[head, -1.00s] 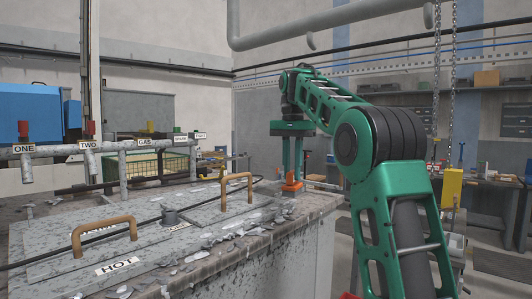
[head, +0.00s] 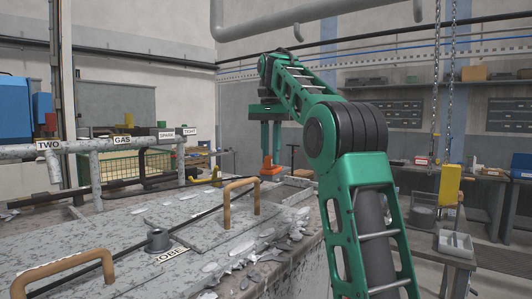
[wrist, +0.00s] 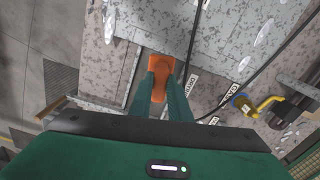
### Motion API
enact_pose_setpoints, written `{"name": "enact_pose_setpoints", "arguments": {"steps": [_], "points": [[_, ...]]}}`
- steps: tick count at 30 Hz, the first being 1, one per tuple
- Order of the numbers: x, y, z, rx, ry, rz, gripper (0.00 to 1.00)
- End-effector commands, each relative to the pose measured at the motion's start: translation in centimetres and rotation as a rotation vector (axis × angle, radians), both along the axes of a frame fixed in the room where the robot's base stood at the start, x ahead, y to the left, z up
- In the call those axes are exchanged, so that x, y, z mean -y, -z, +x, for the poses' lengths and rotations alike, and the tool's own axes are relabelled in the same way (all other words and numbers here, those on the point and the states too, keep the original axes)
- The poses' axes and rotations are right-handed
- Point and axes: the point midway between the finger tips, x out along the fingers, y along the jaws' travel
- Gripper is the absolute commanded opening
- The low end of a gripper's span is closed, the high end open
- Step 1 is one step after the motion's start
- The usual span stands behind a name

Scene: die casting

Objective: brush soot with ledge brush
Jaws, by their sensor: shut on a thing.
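My gripper (head: 271,152) points down at the far right end of the speckled grey furnace top (head: 190,215). Its two green fingers are shut on an orange piece (head: 270,169), which I take to be the ledge brush. The wrist view shows the orange piece (wrist: 160,72) between the fingers (wrist: 161,84), over or against the edge of the grey top. Its bristles are hidden, and I cannot tell whether it touches the surface. Dark speckles and loose grey flakes (head: 270,250) lie along the right edge of the top; I cannot tell which marks are soot.
Two brown loop handles (head: 240,196) rise from the lids, with a black cable across them. Labelled pipes (head: 95,147) run along the back left. A yellow lever (wrist: 268,104) sits near the gripper. A yellow block (head: 450,184) hangs on chains at right, by a bench.

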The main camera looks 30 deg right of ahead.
Motion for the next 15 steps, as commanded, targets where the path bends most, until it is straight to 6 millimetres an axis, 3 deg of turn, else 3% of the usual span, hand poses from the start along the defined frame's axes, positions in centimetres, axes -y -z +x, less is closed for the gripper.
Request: {"name": "enact_pose_setpoints", "arguments": {"steps": [6,15], "points": [[1.0,2.3,-0.3,-0.001,0.013,0.000,0.00],[1.2,4.1,-0.4,0.001,0.017,0.001,0.00]]}}
